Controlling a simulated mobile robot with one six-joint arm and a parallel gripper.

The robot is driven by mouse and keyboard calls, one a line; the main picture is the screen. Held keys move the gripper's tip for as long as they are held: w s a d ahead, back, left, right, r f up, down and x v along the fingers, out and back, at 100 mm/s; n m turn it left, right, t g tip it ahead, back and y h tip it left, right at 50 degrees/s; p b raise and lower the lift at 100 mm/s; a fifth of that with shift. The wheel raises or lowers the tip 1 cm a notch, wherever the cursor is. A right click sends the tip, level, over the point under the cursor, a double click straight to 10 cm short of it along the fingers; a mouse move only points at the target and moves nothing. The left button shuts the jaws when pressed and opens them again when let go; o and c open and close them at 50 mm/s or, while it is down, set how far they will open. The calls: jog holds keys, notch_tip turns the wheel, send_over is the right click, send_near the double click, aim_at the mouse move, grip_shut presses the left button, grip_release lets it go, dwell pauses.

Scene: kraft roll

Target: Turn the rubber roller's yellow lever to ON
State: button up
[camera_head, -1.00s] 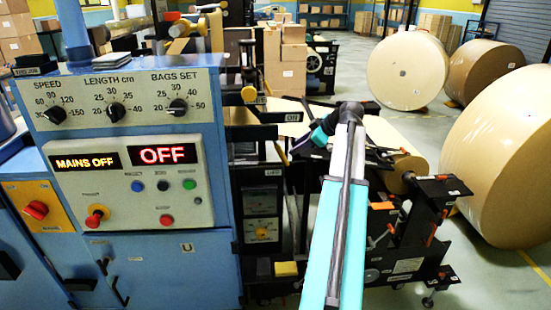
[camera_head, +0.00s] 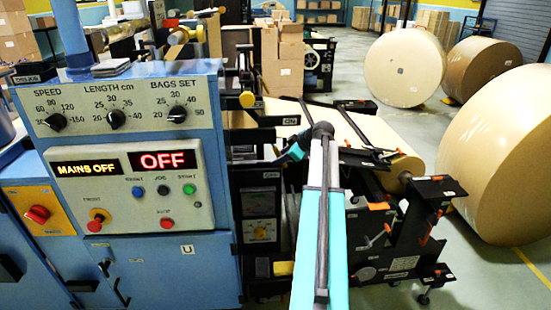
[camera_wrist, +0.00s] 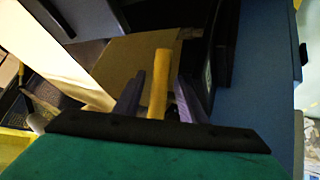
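The rubber roller's yellow lever (camera_wrist: 158,84) shows in the wrist view, rising between the two dark purple fingers of my gripper (camera_wrist: 160,88). A gap shows on each side of the lever, so my gripper is open around it. In the head view my gripper (camera_head: 280,158) is at the dark machine frame, between an ON label (camera_head: 291,121) above and an OFF label (camera_head: 270,175) below. I cannot make out the lever itself in the head view, nor which label it points to.
The blue control cabinet (camera_head: 190,262) stands close on the left; its displays (camera_head: 161,160) read MAINS OFF and OFF. The kraft sheet and roll (camera_head: 385,155) lie right of my gripper, with black brackets (camera_head: 436,190). Large kraft rolls (camera_head: 500,150) stand farther right on open floor.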

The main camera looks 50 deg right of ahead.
jog(key=shift+p+x, duration=0.5)
jog(key=shift+x, duration=1.4)
jog(key=shift+s, duration=0.1)
jog(key=shift+c, duration=0.2)
